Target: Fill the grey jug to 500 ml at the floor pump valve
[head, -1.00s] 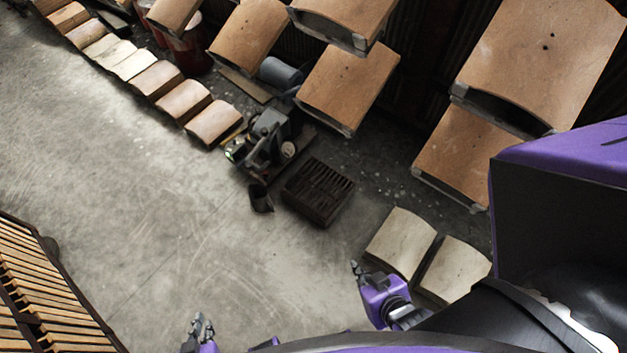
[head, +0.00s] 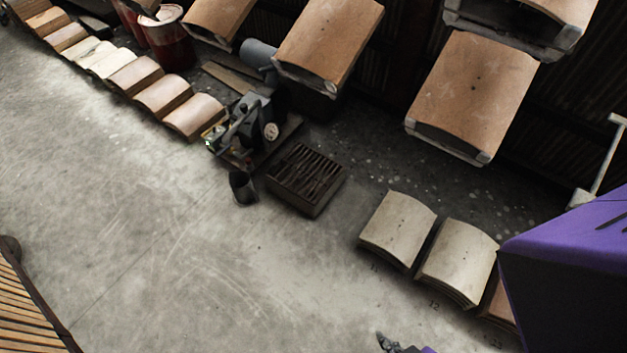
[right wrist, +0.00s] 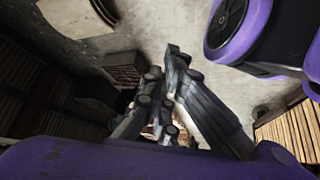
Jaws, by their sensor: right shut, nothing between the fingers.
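The dark grey jug (head: 242,187) stands on the concrete floor in the head view, apart from my grippers. It is beside the floor pump (head: 256,120), a dark machine with a round pale dial. A small greenish part (head: 213,137), possibly the valve, is at the pump's left end; its details are too small to tell. My right gripper (head: 388,342) shows only at the bottom edge of the head view, well away from the jug. In the right wrist view its fingers (right wrist: 163,68) are shut and empty. My left gripper is out of view.
A dark slatted crate (head: 307,179) is right of the jug. Pale stacked sheets (head: 398,229) lie on the floor, right. Brown curved panels (head: 473,88) hang above the back area. Red drums (head: 167,40) stand at the back left. The floor left of the jug is clear.

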